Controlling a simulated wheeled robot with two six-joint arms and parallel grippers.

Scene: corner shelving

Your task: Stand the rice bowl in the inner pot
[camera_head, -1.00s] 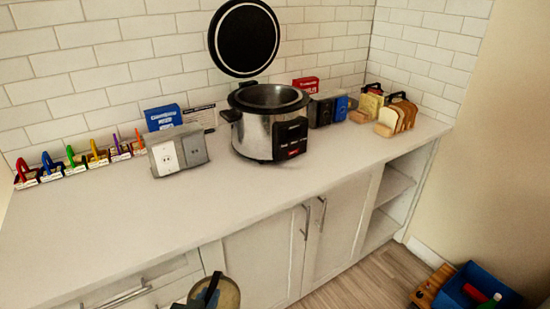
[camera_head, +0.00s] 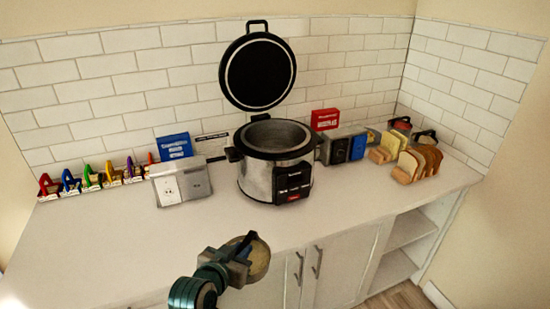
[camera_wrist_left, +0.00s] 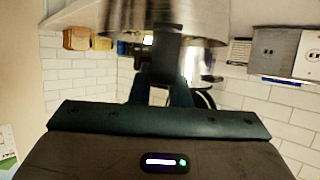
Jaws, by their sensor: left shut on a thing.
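The rice bowl (camera_head: 260,262) is a small round tan thing in my left gripper (camera_head: 246,246), in front of the counter edge in the head view. My left gripper is shut on it; the fingers hide part of its side. The inner pot (camera_head: 276,136) is the grey-lined opening of the silver cooker (camera_head: 258,182) on the counter, behind and right of the gripper, and shows no bowl in it. In the left wrist view, the gripper (camera_wrist_left: 165,75) shows before a blurred metal body; the bowl is hard to make out there. My right gripper is not in view.
The round black lid (camera_head: 258,72) stands upright behind the cooker. A grey socket box (camera_head: 181,182) is left of it, with coloured tagged items (camera_head: 95,178) farther left. A toaster (camera_head: 345,147) and bread slices (camera_head: 412,163) are right. The front counter (camera_head: 130,235) is clear.

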